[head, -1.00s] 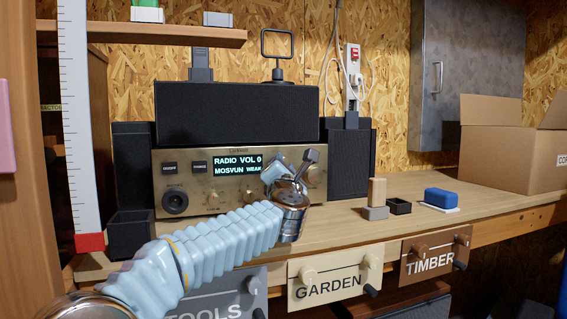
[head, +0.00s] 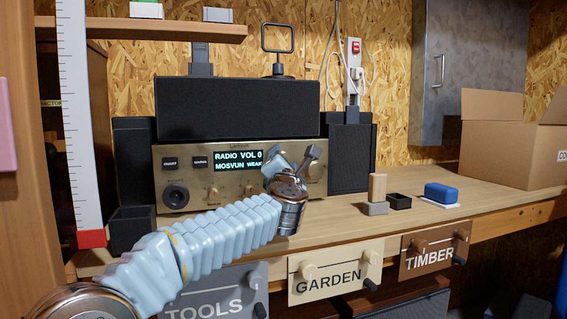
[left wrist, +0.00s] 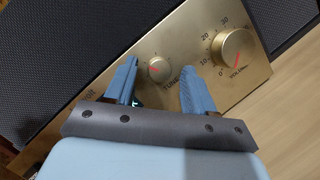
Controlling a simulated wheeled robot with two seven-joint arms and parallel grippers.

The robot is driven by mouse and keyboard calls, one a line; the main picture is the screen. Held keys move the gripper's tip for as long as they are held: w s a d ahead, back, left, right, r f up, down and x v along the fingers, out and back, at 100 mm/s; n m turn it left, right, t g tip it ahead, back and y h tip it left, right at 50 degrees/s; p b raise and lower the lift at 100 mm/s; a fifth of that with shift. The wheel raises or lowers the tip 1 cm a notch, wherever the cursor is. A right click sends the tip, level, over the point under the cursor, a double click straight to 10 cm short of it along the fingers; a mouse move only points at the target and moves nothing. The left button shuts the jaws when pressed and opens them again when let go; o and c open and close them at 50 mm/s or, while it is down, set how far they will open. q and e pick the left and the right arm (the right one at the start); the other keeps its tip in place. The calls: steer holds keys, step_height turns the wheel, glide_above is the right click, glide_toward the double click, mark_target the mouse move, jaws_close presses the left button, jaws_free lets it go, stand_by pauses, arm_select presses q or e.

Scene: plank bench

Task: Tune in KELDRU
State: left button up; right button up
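The brass-fronted radio (head: 230,195) stands on the bench. Its lit display (head: 238,160) reads "RADIO VOL 0" and "MOSVUN WEAK". My left gripper (head: 294,163) is in front of the right part of the panel. In the left wrist view my left gripper (left wrist: 158,72) is open, with the small tuning knob (left wrist: 159,68) showing between its fingers. I cannot tell whether a finger touches the knob. The knob has a red mark, and the lettering beside it is partly hidden. The larger volume knob (left wrist: 234,46) is to its right, its red mark near 0. My right gripper is not in view.
Dark speakers (head: 351,155) flank the radio, and a long dark box (head: 238,108) sits on top. A cardboard box (head: 510,155) stands beyond. The bench front (head: 335,230) is clear.

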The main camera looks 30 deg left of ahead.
arm_select(q)
steer(key=b+v, duration=0.3)
steer(key=v, duration=0.9)
steer(key=shift+s+d+f, duration=0.15)
steer(key=shift+s+d, duration=0.05)
steer(key=shift+s, duration=0.05)
steer(key=shift+s+d+f, duration=0.1)
steer(key=shift+s+d, duration=0.25)
steer(key=shift+s, duration=0.15)
